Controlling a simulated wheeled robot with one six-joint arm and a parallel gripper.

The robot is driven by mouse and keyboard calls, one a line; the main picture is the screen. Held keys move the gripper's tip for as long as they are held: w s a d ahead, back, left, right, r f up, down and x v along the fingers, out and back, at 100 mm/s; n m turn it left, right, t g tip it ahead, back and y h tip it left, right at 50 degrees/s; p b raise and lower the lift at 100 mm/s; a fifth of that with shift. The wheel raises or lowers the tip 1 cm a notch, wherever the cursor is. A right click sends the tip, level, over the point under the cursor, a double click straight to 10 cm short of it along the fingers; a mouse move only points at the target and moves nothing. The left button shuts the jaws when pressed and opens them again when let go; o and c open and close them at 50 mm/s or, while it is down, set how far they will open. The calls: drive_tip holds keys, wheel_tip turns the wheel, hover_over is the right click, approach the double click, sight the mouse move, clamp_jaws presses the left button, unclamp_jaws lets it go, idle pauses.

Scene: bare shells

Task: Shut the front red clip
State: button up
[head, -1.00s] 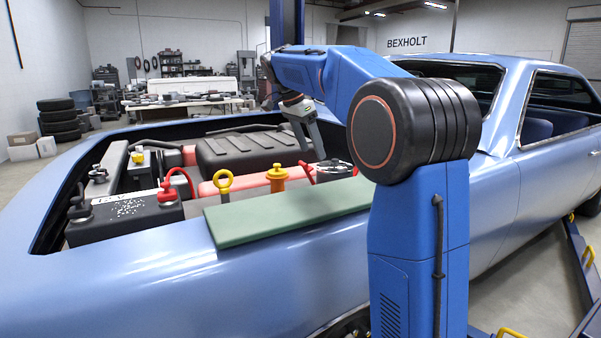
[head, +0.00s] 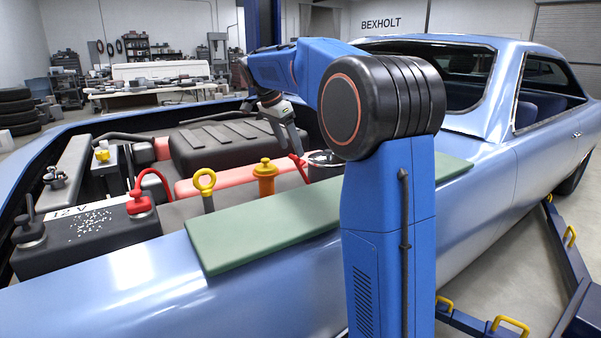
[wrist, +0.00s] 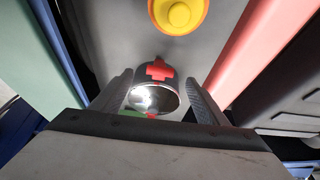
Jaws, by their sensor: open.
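A red clip (head: 298,165) stands tilted up beside a round, shiny metal-topped part (head: 325,158) in the engine bay, partly behind my arm. In the wrist view a red cross-shaped piece (wrist: 158,72), which looks like this clip, sits at the edge of the shiny round part (wrist: 155,98). My gripper (head: 293,143) points down above and just left of the round part. In the wrist view my gripper (wrist: 160,85) is open, with the red piece between its fingers in the picture. I cannot tell whether it touches.
An orange-yellow cap (head: 265,172) and a yellow ring handle (head: 205,182) stand left of the clip. A battery (head: 85,240) with a red clamp (head: 139,202) is at the left. A green mat (head: 260,235) lies on the blue fender. A black ribbed cover (head: 225,145) lies behind.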

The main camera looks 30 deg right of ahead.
sight(302, 171)
drive_tip(key=x, duration=1.1)
drive_tip(key=shift+d+f, duration=0.15)
drive_tip(key=shift+f, duration=0.05)
drive_tip(key=c, duration=1.5)
drive_tip(key=shift+o, duration=0.2)
drive_tip(key=shift+d, duration=0.1)
drive_tip(key=shift+d+r+y, duration=0.3)
drive_tip(key=shift+d+y, duration=0.3)
drive_tip(key=shift+y, duration=0.6)
drive_tip(key=shift+d+r+y, duration=0.1)
drive_tip(key=shift+d+y, duration=0.25)
drive_tip(key=shift+y, duration=0.45)
drive_tip(key=shift+d+y, duration=0.35)
drive_tip(key=shift+y, duration=0.45)
drive_tip(key=o, duration=1.5)
drive_tip(key=shift+c, duration=0.2)
